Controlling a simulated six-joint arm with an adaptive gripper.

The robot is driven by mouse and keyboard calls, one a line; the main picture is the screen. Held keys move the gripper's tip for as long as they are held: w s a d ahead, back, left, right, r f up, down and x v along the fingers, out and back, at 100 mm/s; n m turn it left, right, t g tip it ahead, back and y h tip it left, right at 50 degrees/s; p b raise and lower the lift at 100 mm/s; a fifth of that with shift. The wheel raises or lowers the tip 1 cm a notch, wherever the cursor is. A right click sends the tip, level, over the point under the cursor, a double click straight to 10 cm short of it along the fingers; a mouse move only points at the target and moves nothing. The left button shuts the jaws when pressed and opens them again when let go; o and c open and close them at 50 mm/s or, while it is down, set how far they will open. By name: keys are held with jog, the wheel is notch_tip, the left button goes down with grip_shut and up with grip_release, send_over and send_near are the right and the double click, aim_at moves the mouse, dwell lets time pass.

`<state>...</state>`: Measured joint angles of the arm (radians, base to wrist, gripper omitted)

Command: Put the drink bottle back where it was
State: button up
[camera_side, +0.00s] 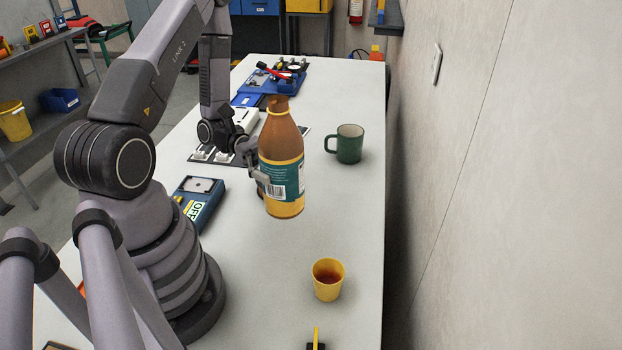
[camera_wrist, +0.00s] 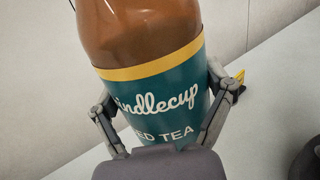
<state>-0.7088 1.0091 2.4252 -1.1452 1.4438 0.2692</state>
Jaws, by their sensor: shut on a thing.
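The drink bottle (camera_side: 283,155) is brown with a teal label and a yellow band. In the side view it is close to upright and appears held above the white table (camera_side: 352,235). My gripper (camera_side: 262,180) is shut around the bottle's label from the left, partly hidden behind it. In the wrist view the bottle (camera_wrist: 150,80) fills the middle, and the fingers of my gripper (camera_wrist: 165,110) press on both sides of its label. Its base is hidden there.
A yellow cup (camera_side: 327,279) with reddish-brown liquid stands in front of the bottle. A green mug (camera_side: 345,144) stands behind it to the right. A blue device (camera_side: 199,200) marked OFF lies to the left. The wall (camera_side: 500,180) runs along the right. Table between cup and mug is clear.

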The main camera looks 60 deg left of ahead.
jog(key=w+f, duration=1.2)
jog(key=w, duration=0.1)
jog(key=shift+w+d+f, duration=0.25)
jog(key=shift+d+f, duration=0.1)
jog(key=shift+d, duration=0.05)
jog(key=shift+f, duration=0.15)
jog(key=o, duration=1.1)
